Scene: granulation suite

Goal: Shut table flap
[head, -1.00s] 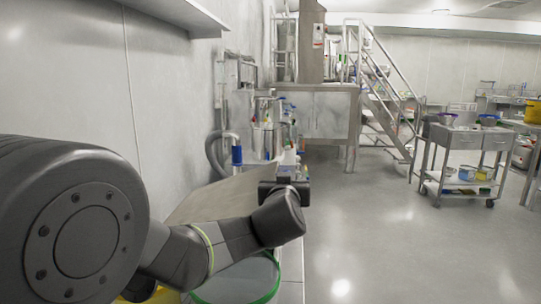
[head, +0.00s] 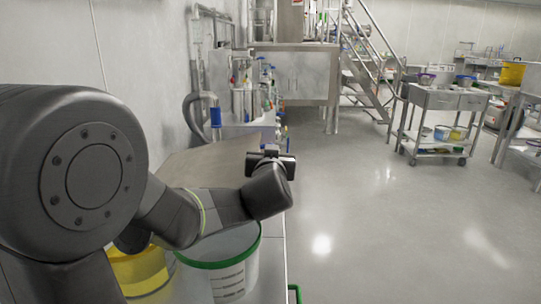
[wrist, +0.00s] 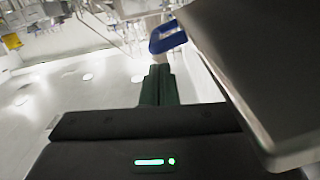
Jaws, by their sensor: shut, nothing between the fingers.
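The table flap (head: 205,160) is a plain grey-brown panel beyond my arm, along the left wall in the head view. My arm hides part of it, and its exact tilt is hard to tell. In the wrist view a grey metal panel (wrist: 255,60), which looks like the flap, fills the right side with its edge close beside my fingers. My gripper (wrist: 160,75) is shut and empty, its dark green fingers together. In the head view my gripper (head: 271,156) is at the flap's right edge; contact cannot be made out.
A green-rimmed bucket (head: 236,275) and a yellow container (head: 142,272) stand below my arm. Bottles and tubing (head: 255,90) are beyond the flap. A trolley (head: 442,100) stands at right, near metal stairs (head: 368,75). The floor (head: 380,220) between is clear.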

